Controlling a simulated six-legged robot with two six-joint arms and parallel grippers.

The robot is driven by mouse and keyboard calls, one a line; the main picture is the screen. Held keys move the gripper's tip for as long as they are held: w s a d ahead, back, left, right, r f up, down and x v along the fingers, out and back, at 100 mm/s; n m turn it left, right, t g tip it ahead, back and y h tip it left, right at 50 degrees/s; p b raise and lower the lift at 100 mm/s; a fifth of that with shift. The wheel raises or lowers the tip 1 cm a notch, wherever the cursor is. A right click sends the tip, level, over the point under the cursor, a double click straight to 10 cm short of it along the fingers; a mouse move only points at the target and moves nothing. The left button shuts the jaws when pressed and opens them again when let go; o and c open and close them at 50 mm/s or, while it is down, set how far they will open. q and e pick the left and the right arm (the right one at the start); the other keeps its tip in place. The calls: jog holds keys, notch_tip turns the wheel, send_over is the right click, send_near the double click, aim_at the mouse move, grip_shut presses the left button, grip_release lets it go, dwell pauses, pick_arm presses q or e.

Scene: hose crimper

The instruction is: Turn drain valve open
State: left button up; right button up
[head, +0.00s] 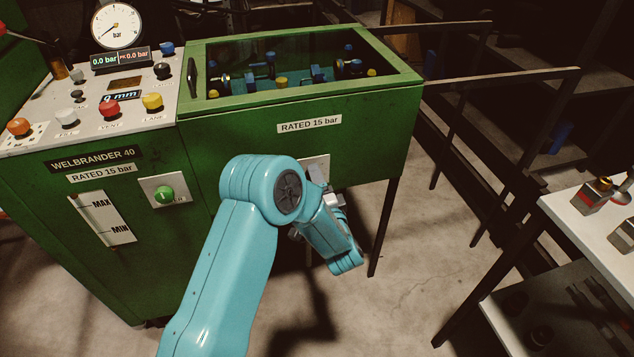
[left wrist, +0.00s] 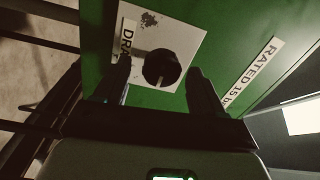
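The drain valve is a round black knob (left wrist: 161,68) on a white plate (left wrist: 150,35) on the green machine, with a label of which "DRA" can be read. My left gripper (left wrist: 158,72) is open, with one dark finger on each side of the knob and visible gaps between. I cannot tell whether the fingertips reach past the knob's face. In the head view, my left gripper (head: 322,192) is at the machine's front panel, below the "RATED 15 bar" label. There it mostly hides the plate (head: 317,164), and the knob is hidden. My right gripper is not in view.
The green machine (head: 380,140) has a glass-topped box, a gauge (head: 116,26) near zero and a control panel with coloured buttons. A green knob (head: 164,195) sits on its left front. Dark railings stand at the right. A white-topped table (head: 575,225) holds small parts.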

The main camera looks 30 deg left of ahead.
pick_arm(q)
jog(key=shift+d, duration=0.1)
jog(key=p+v, duration=0.1)
jog(key=v, duration=1.5)
